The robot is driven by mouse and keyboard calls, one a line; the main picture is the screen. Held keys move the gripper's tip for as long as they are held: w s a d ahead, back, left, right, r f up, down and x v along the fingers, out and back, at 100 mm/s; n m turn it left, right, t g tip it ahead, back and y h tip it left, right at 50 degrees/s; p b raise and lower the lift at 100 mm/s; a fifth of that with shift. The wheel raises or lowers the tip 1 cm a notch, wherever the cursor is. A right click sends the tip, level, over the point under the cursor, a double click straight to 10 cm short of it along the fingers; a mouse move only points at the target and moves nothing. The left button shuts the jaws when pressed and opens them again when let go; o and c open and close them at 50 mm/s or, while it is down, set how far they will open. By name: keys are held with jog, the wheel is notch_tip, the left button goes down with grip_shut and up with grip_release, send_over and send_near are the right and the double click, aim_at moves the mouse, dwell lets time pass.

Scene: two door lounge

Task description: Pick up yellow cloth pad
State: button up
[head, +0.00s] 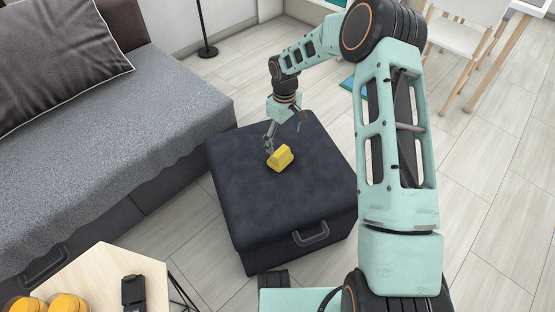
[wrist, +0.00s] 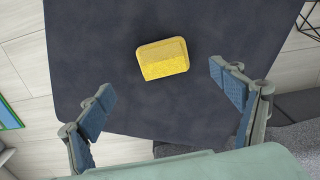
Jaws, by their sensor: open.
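The yellow cloth pad (head: 280,158) lies on the top of a dark ottoman (head: 250,215), near its middle. It also shows in the wrist view (wrist: 163,58), as a small yellow block shape ahead of the fingertips and roughly centred between them. My gripper (head: 271,142) is just behind the pad in the head view, pointing down. In the wrist view my gripper (wrist: 165,98) is open, its two blue-padded fingers spread wide with nothing between them. I cannot tell the exact height of the fingers above the ottoman.
A grey sofa (head: 150,110) with a dark cushion (head: 60,50) stands at the left. A small wooden table (head: 110,265) at the lower left holds yellow items (head: 65,303) and a black device (head: 133,292). A white chair (head: 465,40) stands at the upper right. The ottoman top around the pad is clear.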

aim_at(280, 151)
notch_tip(280, 151, down, 4)
jog(key=shift+r+b, duration=0.1)
jog(key=shift+b, duration=0.3)
jog(key=f, duration=0.1)
jog(key=f+b, duration=0.1)
jog(key=f, duration=0.1)
jog(key=f+b, duration=0.1)
jog(key=f, duration=0.1)
jog(key=shift+w+a, duration=0.15)
jog(key=shift+a, duration=0.25)
jog(key=shift+c, duration=0.3)
jog(key=c, duration=1.2)
jog(key=shift+r, duration=0.1)
